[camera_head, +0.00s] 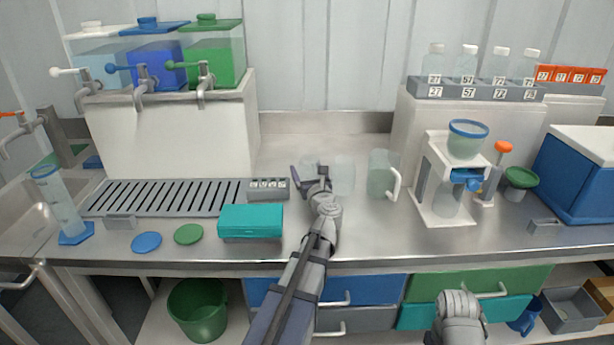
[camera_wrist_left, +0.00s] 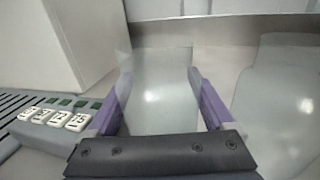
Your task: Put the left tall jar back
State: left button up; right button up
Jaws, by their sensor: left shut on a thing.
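My left gripper (camera_head: 311,179) has its purple fingers shut on a clear, pale tall jar at the middle of the counter. In the left wrist view this held jar (camera_wrist_left: 160,95) stands upright between the two fingers (camera_wrist_left: 162,110). In the head view it is faint and partly hidden by the gripper. A second clear jar (camera_head: 344,176) stands just to its right and also shows in the wrist view (camera_wrist_left: 282,105). I cannot tell whether the held jar's base touches the counter.
A clear jug (camera_head: 380,175) with a white handle stands right of the jars. Left of the gripper are a small numbered rack (camera_head: 268,190) and a teal box (camera_head: 250,221). A white dispenser stand (camera_head: 447,180) is farther right.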

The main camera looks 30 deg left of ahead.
pick_arm(q)
jog(key=shift+r, duration=0.1)
jog(key=shift+f, duration=0.2)
jog(key=o, duration=1.2)
jog(key=shift+o, duration=0.2)
jog(key=shift+r, duration=0.1)
jog(key=shift+s+d+r, duration=0.1)
jog(key=shift+r, duration=0.1)
jog(key=v, duration=1.1)
jog(key=shift+s+d, duration=0.25)
jog(key=shift+d, duration=0.05)
